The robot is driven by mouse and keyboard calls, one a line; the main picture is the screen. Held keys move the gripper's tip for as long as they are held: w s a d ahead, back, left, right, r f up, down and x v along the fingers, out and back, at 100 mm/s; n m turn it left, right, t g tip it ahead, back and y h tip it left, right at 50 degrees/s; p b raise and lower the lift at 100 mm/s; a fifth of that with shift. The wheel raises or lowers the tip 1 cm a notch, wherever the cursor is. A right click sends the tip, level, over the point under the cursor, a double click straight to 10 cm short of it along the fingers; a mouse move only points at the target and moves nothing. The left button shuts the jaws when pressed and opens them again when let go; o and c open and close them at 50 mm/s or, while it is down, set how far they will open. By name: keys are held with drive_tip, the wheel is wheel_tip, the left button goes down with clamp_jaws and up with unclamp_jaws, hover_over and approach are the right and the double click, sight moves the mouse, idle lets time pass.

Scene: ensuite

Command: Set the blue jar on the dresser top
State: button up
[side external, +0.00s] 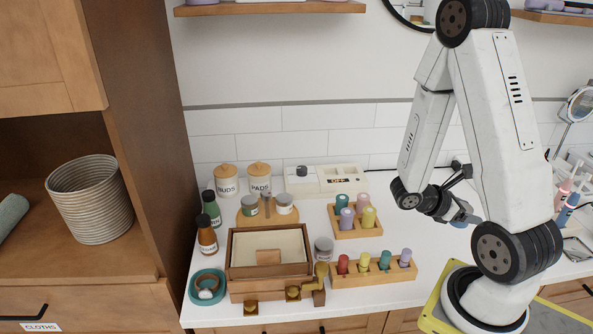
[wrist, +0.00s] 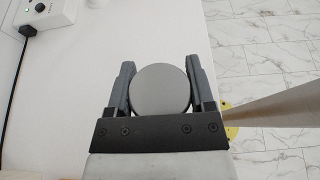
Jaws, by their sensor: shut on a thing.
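In the wrist view my gripper (wrist: 160,72) is shut on a round jar with a flat grey lid (wrist: 160,92), one finger on each side. Its body is hidden under the lid there; a small blue-grey patch at the gripper in the side view may be the jar or a finger. A small wooden dresser (side external: 238,271) with a cream-lined upper recess stands on the counter, well left of my gripper.
Around the dresser stand grey-lidded jars (side external: 324,250), brown and green bottles (side external: 207,236), a teal dish (side external: 196,296) and a rack of coloured bottles (side external: 372,273). Another bottle rack (side external: 357,233) stands between dresser and gripper. Canisters (side external: 260,177) stand behind.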

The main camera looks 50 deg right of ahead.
drive_tip(key=shift+w+d, duration=0.1)
drive_tip(key=w+d+f, duration=0.4)
drive_tip(key=w+d, duration=0.1)
drive_tip(key=d, duration=0.2)
hover_over(429, 223)
drive_tip(key=s+a, duration=0.1)
wheel_tip(429, 223, down, 4)
drive_tip(key=shift+a+f, duration=0.1)
drive_tip(key=shift+a, duration=0.05)
drive_tip(key=shift+w+d+f, duration=0.35)
drive_tip(key=shift+d+f, duration=0.05)
drive_tip(key=shift+f, duration=0.15)
drive_tip(key=shift+d+f, duration=0.1)
drive_tip(key=shift+w+d+f, duration=0.1)
drive_tip(key=shift+w+f, duration=0.05)
drive_tip(key=shift+f, duration=1.6)
drive_tip(key=shift+f, duration=0.15)
